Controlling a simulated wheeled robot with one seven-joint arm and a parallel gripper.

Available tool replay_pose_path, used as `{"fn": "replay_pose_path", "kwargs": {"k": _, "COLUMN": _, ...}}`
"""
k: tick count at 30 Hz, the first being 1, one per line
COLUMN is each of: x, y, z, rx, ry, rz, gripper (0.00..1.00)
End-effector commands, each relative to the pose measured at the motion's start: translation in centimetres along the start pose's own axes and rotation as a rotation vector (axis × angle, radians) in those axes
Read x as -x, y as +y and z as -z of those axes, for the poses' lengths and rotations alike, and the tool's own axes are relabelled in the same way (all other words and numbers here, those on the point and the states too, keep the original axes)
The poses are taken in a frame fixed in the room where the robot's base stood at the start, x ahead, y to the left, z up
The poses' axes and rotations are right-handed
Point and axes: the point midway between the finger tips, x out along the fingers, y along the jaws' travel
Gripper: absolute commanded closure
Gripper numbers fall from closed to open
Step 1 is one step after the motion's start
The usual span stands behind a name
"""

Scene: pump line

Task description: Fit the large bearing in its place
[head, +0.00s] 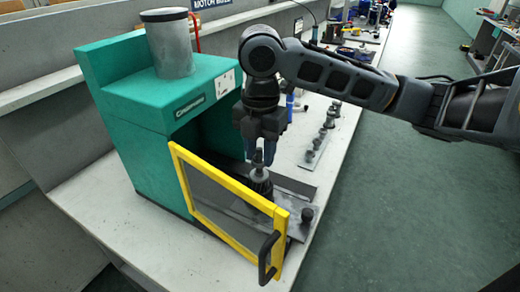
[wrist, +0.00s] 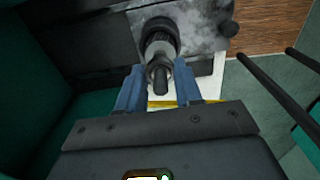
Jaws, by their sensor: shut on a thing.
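My gripper (head: 263,155) points down over a grey metal plate (head: 296,227), behind the yellow-framed guard door. In the wrist view, the blue fingers of my gripper (wrist: 160,95) stand on either side of a dark stepped part (wrist: 161,78) with a narrow round end and a grey collar. A wider black ring (wrist: 159,25) is beyond the collar. In the head view, the lower dark, ribbed part (head: 260,187) is directly under the fingers, close to the plate. I cannot tell which piece is the large bearing, nor whether the held part touches the plate.
The green machine housing (head: 140,120) with a grey cylinder (head: 170,45) on top stands left of my gripper. The yellow guard door (head: 215,208) with a black handle (head: 268,258) is close in front. Several dark parts stand on a strip (head: 318,143) behind to the right.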

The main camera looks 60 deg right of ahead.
Motion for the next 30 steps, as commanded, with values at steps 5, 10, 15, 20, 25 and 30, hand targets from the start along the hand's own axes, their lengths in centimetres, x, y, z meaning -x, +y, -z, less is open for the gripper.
{"fn": "replay_pose_path", "kwargs": {"k": 5, "x": -0.61, "y": -0.01, "z": 0.00, "rx": 0.000, "ry": 0.000, "rz": 0.000, "gripper": 0.82}}
{"fn": "replay_pose_path", "kwargs": {"k": 10, "x": -0.56, "y": -0.01, "z": 0.00, "rx": 0.000, "ry": 0.000, "rz": 0.000, "gripper": 0.64}}
{"fn": "replay_pose_path", "kwargs": {"k": 15, "x": -0.56, "y": -0.01, "z": 0.00, "rx": 0.000, "ry": 0.000, "rz": 0.000, "gripper": 0.48}}
{"fn": "replay_pose_path", "kwargs": {"k": 20, "x": -0.56, "y": -0.01, "z": 0.00, "rx": 0.000, "ry": 0.000, "rz": 0.000, "gripper": 0.35}}
{"fn": "replay_pose_path", "kwargs": {"k": 25, "x": -0.56, "y": -0.01, "z": 0.00, "rx": 0.000, "ry": 0.000, "rz": 0.000, "gripper": 0.33}}
{"fn": "replay_pose_path", "kwargs": {"k": 30, "x": -0.56, "y": -0.01, "z": 0.00, "rx": 0.000, "ry": 0.000, "rz": 0.000, "gripper": 0.23}}
